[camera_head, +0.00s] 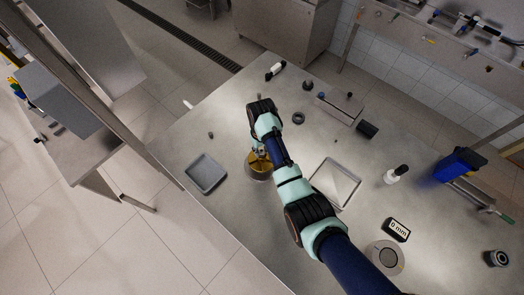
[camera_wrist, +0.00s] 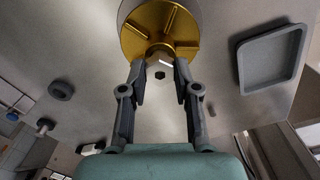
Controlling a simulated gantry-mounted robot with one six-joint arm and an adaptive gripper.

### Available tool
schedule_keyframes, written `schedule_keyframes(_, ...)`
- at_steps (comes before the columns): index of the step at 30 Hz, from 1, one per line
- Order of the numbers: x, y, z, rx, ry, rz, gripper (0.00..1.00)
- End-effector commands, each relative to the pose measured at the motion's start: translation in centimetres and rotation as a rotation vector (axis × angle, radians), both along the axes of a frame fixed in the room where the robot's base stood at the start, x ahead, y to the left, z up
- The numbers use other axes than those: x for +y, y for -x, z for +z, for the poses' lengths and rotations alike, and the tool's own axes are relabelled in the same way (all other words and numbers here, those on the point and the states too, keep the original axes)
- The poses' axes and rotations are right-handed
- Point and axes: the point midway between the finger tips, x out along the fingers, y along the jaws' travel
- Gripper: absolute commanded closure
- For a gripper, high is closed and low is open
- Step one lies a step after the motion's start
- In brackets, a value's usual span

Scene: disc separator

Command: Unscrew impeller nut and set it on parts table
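The gold impeller (camera_wrist: 158,28) has raised radial vanes and sits on a round grey base; it also shows in the head view (camera_head: 259,163), partly covered by my arm. My gripper (camera_wrist: 159,64) is at the impeller's near edge in the wrist view, with its two fingers apart. A pale metal piece, perhaps the impeller nut (camera_wrist: 160,56), shows at the impeller's centre between the fingertips; contact cannot be told. A small dark hexagonal piece (camera_wrist: 160,75) shows just below it between the fingers. The steel parts table (camera_head: 235,210) lies underneath.
A grey tray (camera_head: 206,187) lies left of the impeller and a shallow metal tray (camera_head: 335,196) right of it. A black ring (camera_head: 299,118), a small dark part (camera_head: 211,134) and a white bottle (camera_head: 396,174) stand around. The table's front left is bare.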

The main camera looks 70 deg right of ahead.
Motion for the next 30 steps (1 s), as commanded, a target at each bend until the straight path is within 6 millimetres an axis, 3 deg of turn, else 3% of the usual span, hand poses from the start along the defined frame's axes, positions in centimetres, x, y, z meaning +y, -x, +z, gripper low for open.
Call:
schedule_keyframes(3,0.0,0.0,-0.01,0.0,0.0,0.0,1.0)
schedule_keyframes(6,0.0,0.0,0.24,0.0,0.0,0.036,1.0)
schedule_keyframes(12,0.01,0.03,0.19,0.001,-0.001,0.271,1.0)
schedule_keyframes(20,0.01,0.02,0.06,0.0,0.0,0.295,1.0)
schedule_keyframes(26,0.03,0.05,0.18,0.001,-0.002,0.533,1.0)
schedule_keyframes(30,0.02,0.05,-0.07,0.001,-0.001,0.564,1.0)
